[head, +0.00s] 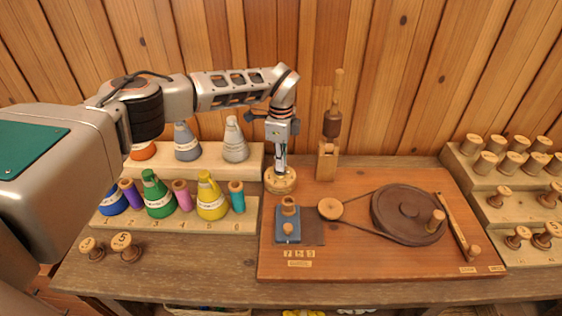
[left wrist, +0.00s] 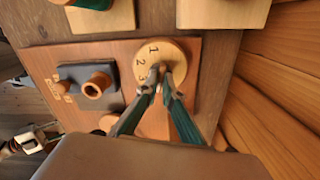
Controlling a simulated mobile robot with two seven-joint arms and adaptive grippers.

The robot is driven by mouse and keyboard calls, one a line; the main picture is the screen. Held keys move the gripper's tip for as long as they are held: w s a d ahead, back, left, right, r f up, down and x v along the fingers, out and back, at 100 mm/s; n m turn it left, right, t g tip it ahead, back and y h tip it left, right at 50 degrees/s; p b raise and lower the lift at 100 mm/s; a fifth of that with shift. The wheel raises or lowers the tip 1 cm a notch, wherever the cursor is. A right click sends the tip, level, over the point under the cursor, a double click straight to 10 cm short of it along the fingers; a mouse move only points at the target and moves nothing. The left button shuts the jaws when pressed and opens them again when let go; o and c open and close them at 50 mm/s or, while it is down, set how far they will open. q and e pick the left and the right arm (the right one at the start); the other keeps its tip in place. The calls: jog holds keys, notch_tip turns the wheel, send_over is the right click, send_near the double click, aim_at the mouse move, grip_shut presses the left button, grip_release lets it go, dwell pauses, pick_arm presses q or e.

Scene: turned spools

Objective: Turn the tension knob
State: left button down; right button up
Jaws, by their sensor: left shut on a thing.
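The tension knob (head: 274,185) is a round pale wooden dial at the back left corner of the reddish-brown board (head: 350,262). In the left wrist view the knob (left wrist: 147,52) shows the numerals 1, 2 and 3 on its face. My left gripper (head: 281,166) comes down on the knob from above. In the left wrist view its fingertips (left wrist: 160,72) are closed together at the middle of the dial, shut on the knob. They hide the dial's centre.
A blue block with wooden spools (head: 287,228) stands just in front of the knob. A belt joins a small pulley (head: 330,208) to a dark wheel (head: 400,212). A wooden post (head: 327,162) stands right of my gripper. Thread cones (head: 212,203) fill the left rack.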

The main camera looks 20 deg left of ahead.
dwell(0.3)
pick_arm(q)
jog(key=c, duration=2.2)
grip_release()
jog(key=shift+r, duration=0.2)
notch_tip(320, 180, up, 12)
jog(key=shift+f, duration=0.15)
jog(key=shift+s+f, duration=0.1)
